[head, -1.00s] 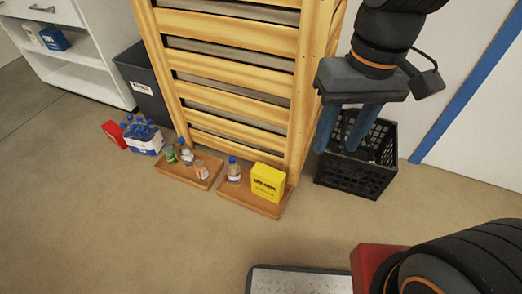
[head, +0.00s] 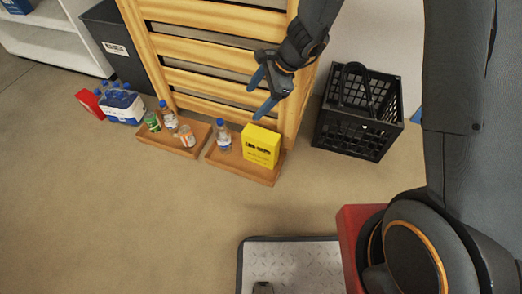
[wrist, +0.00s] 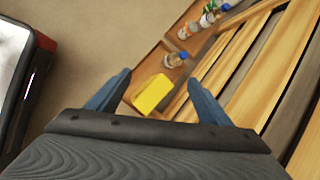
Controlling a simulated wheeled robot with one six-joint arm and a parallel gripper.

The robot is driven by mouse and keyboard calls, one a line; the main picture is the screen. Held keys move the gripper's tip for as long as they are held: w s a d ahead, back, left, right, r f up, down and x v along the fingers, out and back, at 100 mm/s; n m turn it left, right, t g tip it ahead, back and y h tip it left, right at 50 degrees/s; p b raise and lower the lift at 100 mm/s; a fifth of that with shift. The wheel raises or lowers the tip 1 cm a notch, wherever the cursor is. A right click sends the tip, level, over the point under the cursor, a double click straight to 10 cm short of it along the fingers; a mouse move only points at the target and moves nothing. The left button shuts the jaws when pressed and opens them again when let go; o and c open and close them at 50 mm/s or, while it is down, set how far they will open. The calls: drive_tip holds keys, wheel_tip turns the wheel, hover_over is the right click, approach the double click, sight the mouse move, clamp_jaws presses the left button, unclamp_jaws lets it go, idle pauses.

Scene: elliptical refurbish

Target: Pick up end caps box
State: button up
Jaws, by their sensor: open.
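The end caps box is a yellow box (head: 261,146) with dark lettering, standing on the right wooden tray (head: 222,160) at the foot of the slatted wooden frame. My gripper (head: 259,95) is open and empty, above and a little behind the box in the head view. In the wrist view the yellow box (wrist: 152,93) shows between the two blue fingers (wrist: 155,85), apart from them and farther down. The box's front and top are visible.
A bottle (head: 223,134) stands left of the box on the same tray. Several bottles stand on the left tray (head: 150,138). The slatted frame (head: 205,45) rises close behind. A black crate (head: 352,140) stands right.

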sight(263, 135)
drive_tip(key=w+d+f+m+b, duration=0.1)
drive_tip(key=f+m, duration=0.1)
drive_tip(key=f, duration=0.5)
drive_tip(key=w+d+f+m+h+b, duration=0.1)
drive_tip(key=w+d+f+m, duration=0.1)
drive_tip(key=f, duration=0.5)
drive_tip(key=w+d+f+m+b, duration=0.1)
drive_tip(key=f+m+b, duration=0.1)
drive_tip(key=f, duration=0.5)
drive_tip(key=shift+w+d+m+t, duration=0.25)
drive_tip(key=shift+d+m+t, duration=0.15)
drive_tip(key=shift+m, duration=0.5)
drive_tip(key=shift+w+a+f+h+b, duration=0.15)
drive_tip(key=shift+a+f+b, duration=0.1)
drive_tip(key=shift+f, duration=0.4)
drive_tip(key=shift+w+a+f+h+b, duration=0.15)
drive_tip(key=shift+a+f+b, duration=0.1)
drive_tip(key=shift+f, duration=0.35)
drive_tip(key=shift+w+a+b+x, duration=0.1)
drive_tip(key=shift+a+b+x, duration=0.1)
drive_tip(key=shift+b+x, duration=0.8)
drive_tip(key=shift+w+a+b+x, duration=0.15)
drive_tip(key=shift+b+x, duration=0.25)
drive_tip(key=shift+x, duration=1.15)
drive_tip(key=shift+r, duration=0.15)
drive_tip(key=shift+f, duration=0.25)
drive_tip(key=shift+c, duration=0.5)
clamp_jaws()
